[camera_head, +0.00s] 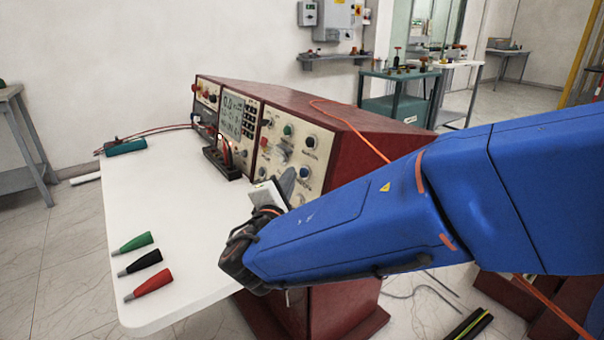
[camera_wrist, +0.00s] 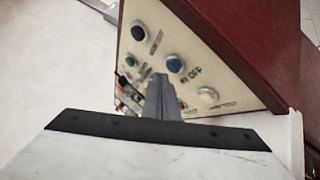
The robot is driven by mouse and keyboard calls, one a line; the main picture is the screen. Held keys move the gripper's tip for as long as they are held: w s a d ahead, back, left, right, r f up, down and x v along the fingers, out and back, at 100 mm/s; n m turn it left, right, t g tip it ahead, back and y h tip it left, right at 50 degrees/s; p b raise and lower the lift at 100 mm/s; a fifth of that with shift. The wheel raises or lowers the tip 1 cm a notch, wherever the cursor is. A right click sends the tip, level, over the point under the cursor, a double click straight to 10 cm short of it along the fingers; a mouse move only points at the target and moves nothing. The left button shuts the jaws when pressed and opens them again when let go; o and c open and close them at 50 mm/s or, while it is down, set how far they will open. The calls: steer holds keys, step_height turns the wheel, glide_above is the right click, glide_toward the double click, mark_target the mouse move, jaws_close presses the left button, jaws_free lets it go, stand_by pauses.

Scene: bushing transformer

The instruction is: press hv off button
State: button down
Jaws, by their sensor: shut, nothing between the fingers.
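The red console's cream control panel (camera_head: 293,150) faces the white table. In the wrist view, a round blue button (camera_wrist: 175,63) sits on the panel with lettering that reads "OFF" below and right of it. It also shows in the head view (camera_head: 304,172). The "HV" lettering is too small to read surely. My gripper (camera_wrist: 160,78) is shut and empty, its grey fingertips pointing at the panel, just left of and below the blue button in the wrist view. In the head view, my gripper (camera_head: 287,182) is in front of the panel's lower part. I cannot tell whether it touches.
A green button (camera_wrist: 131,61), a black knob (camera_wrist: 138,33) and a white knob (camera_wrist: 208,96) are close to the blue button. Green (camera_head: 136,242), black (camera_head: 143,262) and red (camera_head: 152,283) plugs lie on the white table (camera_head: 185,240). An orange cable (camera_head: 350,128) crosses the console top.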

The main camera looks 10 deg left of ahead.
steer(key=shift+w+d, duration=0.1)
stand_by(0.3)
steer(key=shift+w+d+f, duration=0.1)
steer(key=shift+w+d, duration=0.1)
steer(key=shift+w, duration=0.05)
steer(key=shift+w+d+f, duration=0.1)
steer(key=shift+w+d, duration=0.2)
stand_by(1.1)
steer(key=shift+s+a, duration=0.1)
stand_by(0.4)
steer(key=shift+s+a+r, duration=0.2)
steer(key=shift+s+a, duration=0.25)
steer(key=shift+s, duration=0.1)
steer(key=shift+a, duration=0.1)
steer(key=s+a, duration=0.1)
steer(key=s, duration=0.1)
steer(key=s+a+r, duration=0.1)
steer(key=a, duration=0.1)
steer(key=shift+s+r, duration=0.1)
steer(key=shift+s, duration=0.25)
stand_by(1.2)
